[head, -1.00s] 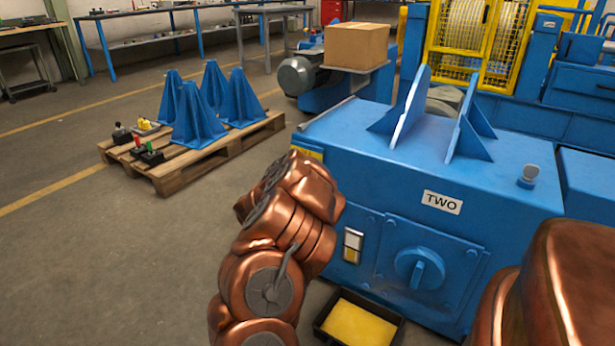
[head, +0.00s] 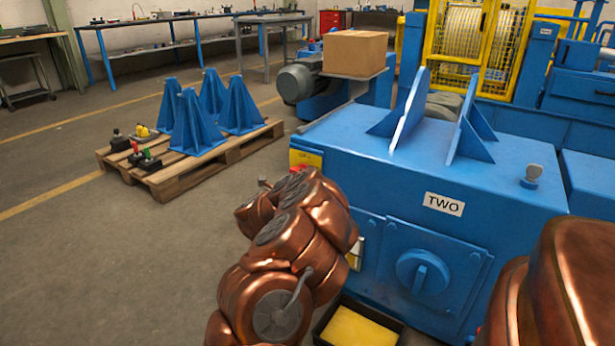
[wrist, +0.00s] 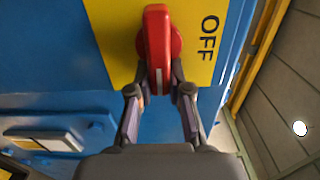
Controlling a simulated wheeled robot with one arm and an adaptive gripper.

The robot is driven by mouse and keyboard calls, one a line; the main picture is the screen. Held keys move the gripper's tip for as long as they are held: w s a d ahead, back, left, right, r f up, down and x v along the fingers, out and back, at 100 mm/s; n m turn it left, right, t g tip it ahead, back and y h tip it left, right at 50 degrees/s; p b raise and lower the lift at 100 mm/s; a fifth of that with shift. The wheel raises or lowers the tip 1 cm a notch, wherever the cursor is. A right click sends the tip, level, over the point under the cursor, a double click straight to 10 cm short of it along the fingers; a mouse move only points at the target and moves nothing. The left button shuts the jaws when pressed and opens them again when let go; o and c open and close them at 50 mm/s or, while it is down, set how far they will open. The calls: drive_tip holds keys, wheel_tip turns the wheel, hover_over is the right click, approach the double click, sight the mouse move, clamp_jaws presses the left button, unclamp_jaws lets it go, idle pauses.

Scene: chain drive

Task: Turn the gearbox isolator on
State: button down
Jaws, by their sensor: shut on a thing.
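The isolator is a red rotary handle (wrist: 158,52) on a yellow plate (wrist: 105,25) marked OFF, seen in the wrist view. The white line on the handle runs along the picture's vertical, while the OFF label is to its right. My gripper (wrist: 160,85) has its two fingers on either side of the handle's near end and is shut on it. In the head view the yellow plate (head: 305,158) shows at the left end of the blue gearbox housing (head: 440,185) labelled TWO.
A blue rotary knob (head: 424,272) and a light switch plate (head: 356,252) are on the housing's front. A black tray with a yellow pad (head: 358,331) lies below. A pallet (head: 190,165) with blue stands is to the left, with open floor between.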

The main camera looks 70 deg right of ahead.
drive_tip(key=c, duration=1.1)
unclamp_jaws()
drive_tip(key=v, duration=1.2)
